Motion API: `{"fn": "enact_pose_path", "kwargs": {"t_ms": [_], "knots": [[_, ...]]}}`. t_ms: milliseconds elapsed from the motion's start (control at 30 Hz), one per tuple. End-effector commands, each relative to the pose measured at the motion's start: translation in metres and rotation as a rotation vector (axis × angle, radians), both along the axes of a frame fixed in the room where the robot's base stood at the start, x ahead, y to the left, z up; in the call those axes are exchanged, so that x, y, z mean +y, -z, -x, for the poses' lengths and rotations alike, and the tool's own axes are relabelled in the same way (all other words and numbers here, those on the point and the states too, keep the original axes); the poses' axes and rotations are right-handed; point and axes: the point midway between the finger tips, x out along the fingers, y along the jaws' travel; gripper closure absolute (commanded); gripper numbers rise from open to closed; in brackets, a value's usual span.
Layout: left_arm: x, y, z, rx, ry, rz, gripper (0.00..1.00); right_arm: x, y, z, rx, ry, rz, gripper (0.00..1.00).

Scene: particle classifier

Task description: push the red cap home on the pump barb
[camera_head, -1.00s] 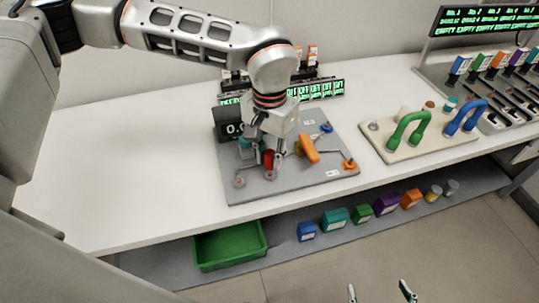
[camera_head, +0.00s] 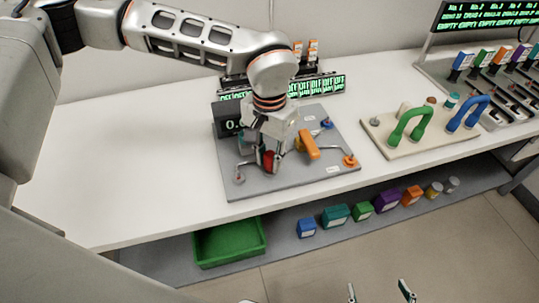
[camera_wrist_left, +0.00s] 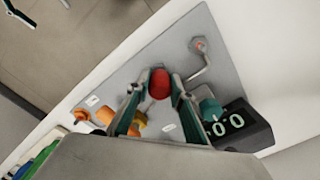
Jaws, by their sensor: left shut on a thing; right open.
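The red cap (camera_head: 269,161) is at the front of the grey board (camera_head: 300,178), beneath my left gripper (camera_head: 263,157). In the left wrist view the red cap (camera_wrist_left: 159,84) sits between the two fingertips, and my left gripper (camera_wrist_left: 158,88) is shut on it. The pump barb is hidden under the cap and fingers, so I cannot tell how far the cap is seated. My right gripper (camera_head: 380,292) is open and empty at the bottom edge of the head view, away from the bench.
An orange handle (camera_head: 308,145) and a black digital display (camera_head: 228,119) stand close to my left gripper on the board. A beige board with green and blue hoops (camera_head: 410,150) is to the right. The white bench (camera_head: 130,165) is clear at left.

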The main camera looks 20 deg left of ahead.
Motion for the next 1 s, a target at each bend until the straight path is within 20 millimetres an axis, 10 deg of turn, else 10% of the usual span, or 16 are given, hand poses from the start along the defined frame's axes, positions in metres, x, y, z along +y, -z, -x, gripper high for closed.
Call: {"fn": "enact_pose_path", "kwargs": {"t_ms": [600, 700, 1000], "knots": [[0.000, 0.015, 0.000, 0.002, 0.000, -0.001, 0.96, 0.000, 0.007, 0.003, 0.007, 0.000, 0.000, 0.11], [0.000, 0.015, 0.000, 0.001, 0.000, 0.000, 0.59, 0.000, 0.007, 0.002, 0.006, 0.000, 0.000, 0.11], [0.000, 0.014, 0.000, 0.000, 0.000, 0.000, 0.59, -0.001, 0.006, 0.001, 0.004, -0.001, 0.002, 0.11]]}}
